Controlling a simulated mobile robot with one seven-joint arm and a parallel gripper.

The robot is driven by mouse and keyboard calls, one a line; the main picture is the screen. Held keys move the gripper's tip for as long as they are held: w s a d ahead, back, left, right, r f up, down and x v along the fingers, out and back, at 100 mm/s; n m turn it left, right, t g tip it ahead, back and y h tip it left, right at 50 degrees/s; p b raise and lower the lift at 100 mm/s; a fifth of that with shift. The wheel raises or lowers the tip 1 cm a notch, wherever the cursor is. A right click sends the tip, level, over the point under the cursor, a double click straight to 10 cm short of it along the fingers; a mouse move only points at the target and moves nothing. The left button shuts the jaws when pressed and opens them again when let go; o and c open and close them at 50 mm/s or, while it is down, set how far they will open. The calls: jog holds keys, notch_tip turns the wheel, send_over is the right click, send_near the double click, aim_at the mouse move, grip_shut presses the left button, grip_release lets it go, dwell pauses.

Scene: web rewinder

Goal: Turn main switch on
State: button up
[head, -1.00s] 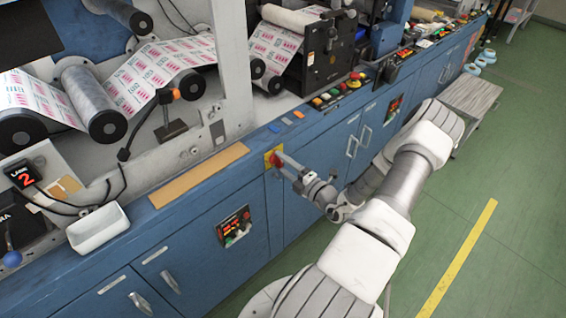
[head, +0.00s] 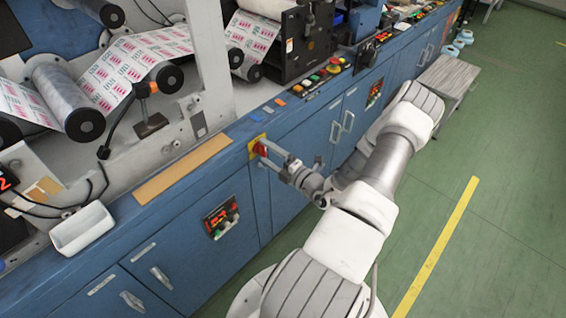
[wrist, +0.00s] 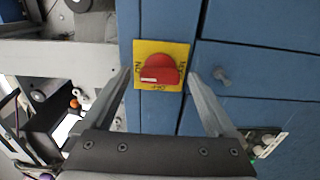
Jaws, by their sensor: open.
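The main switch is a red knob (wrist: 158,70) on a yellow plate (wrist: 146,48) on the blue cabinet front. In the wrist view its bar lies roughly level, with a white mark toward the left and lettering on the plate around it. My gripper (wrist: 159,76) is open, one finger on each side of the knob. Gaps show between the fingers and the knob in this view; contact cannot be confirmed. In the head view my gripper (head: 276,157) reaches the red knob (head: 261,148) from the right and partly covers it.
A control panel (head: 221,216) with a red display sits left of and below the switch. A row of buttons (head: 325,78) lies on the ledge beyond. A white tray (head: 82,228) rests on the ledge at left. The green floor at right is open, with a grey platform (head: 449,78) farther back.

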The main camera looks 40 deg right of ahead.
jog(key=s+d, duration=0.1)
jog(key=s, duration=1.6)
jog(key=shift+d, duration=0.15)
jog(key=shift+w, duration=0.15)
